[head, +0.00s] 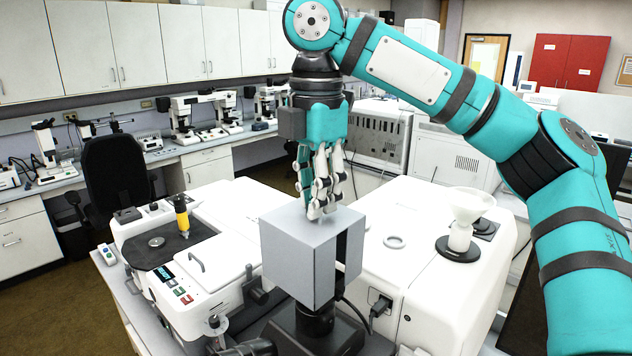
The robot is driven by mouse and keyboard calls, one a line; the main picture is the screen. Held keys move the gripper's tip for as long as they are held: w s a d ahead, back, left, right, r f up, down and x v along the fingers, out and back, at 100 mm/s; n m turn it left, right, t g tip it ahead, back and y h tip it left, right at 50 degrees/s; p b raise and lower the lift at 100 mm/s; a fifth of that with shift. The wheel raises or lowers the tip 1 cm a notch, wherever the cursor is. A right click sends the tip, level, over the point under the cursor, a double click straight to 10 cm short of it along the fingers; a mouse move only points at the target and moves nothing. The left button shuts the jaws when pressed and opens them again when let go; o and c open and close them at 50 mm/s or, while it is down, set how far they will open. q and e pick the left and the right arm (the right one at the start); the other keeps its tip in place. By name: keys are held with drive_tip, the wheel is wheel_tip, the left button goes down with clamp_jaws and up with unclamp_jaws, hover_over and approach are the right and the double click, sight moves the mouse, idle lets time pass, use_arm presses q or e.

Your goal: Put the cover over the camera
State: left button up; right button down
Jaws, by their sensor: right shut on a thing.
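The cover is a grey box (297,258) in the middle of the head view, upright above a black stand. My right gripper (318,212) points down from above and is shut on the cover at its top; the exact grip is hard to see. My left gripper is not in view.
A white unit with a yellow-and-black part (182,215) stands on the left. A black chair (115,180) and benches with microscopes are further back.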

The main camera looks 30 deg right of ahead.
sight(316, 222)
wheel_tip(316, 222, down, 2)
drive_tip(key=shift+s+f+b, duration=0.1)
drive_tip(key=shift+f+b, duration=0.05)
drive_tip(key=shift+b, duration=0.3)
drive_tip(key=shift+d+f, duration=0.1)
drive_tip(key=shift+f, duration=0.25)
drive_tip(key=shift+f+b, duration=0.4)
drive_tip(key=shift+f, duration=0.3)
drive_tip(key=shift+f+b, duration=0.4)
drive_tip(key=shift+f, duration=0.9)
drive_tip(key=shift+f+b, duration=0.45)
drive_tip(key=shift+f, duration=0.45)
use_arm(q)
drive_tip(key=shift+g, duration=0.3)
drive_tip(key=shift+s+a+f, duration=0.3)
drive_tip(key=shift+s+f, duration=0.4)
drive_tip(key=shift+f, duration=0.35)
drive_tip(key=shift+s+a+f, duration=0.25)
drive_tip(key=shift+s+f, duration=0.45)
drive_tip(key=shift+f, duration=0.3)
use_arm(e)
drive_tip(key=shift+f, duration=0.45)
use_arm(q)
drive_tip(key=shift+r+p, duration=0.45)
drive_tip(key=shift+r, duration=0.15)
use_arm(e)
drive_tip(key=shift+d, duration=0.1)
